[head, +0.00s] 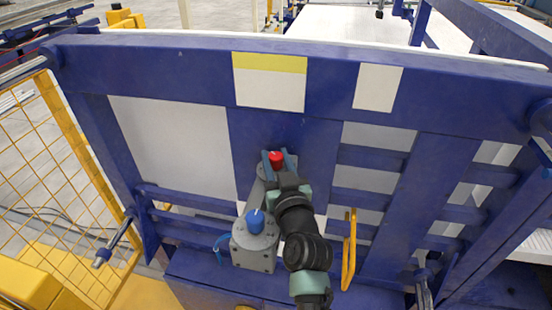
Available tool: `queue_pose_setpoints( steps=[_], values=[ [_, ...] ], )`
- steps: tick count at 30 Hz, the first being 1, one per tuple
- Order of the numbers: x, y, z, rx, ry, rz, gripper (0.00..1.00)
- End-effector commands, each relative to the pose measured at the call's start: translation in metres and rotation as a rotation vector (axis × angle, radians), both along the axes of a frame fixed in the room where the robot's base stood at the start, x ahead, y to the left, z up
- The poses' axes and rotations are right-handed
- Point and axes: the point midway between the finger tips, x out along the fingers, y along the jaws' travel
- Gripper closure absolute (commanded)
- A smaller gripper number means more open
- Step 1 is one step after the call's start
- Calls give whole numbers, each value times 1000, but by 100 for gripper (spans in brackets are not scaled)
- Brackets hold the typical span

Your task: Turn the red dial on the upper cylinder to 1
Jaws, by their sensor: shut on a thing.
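The red dial (276,158) sits at the top of the upper cylinder (261,172), in front of the blue frame's middle post in the head view. My gripper (276,160) is at the red dial, with one finger on each side of it, shut on it. The dial's markings and its setting are too small to read. Most of the upper cylinder is hidden behind my gripper and wrist.
A blue dial (255,220) sits on a lower grey cylinder (255,245) just left of my arm. A yellow handle (349,250) stands right of my arm. The blue frame (270,130) is close behind. A yellow mesh fence (60,190) is at the left.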

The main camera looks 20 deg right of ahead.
Motion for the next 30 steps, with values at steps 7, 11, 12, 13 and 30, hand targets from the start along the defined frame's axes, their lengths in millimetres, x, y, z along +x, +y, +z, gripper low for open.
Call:
queue_pose_setpoints(
  steps=[7, 11, 12, 13, 30],
  values=[
    [0, 0, -4, 0, -2, 25, 100],
    [0, -1, -7, -2, -4, 58, 100],
    [0, -1, -8, -2, -4, 72, 100],
    [0, -1, -8, -2, -4, 84, 100],
    [0, -2, -8, -2, -3, 360, 100]
  ],
)
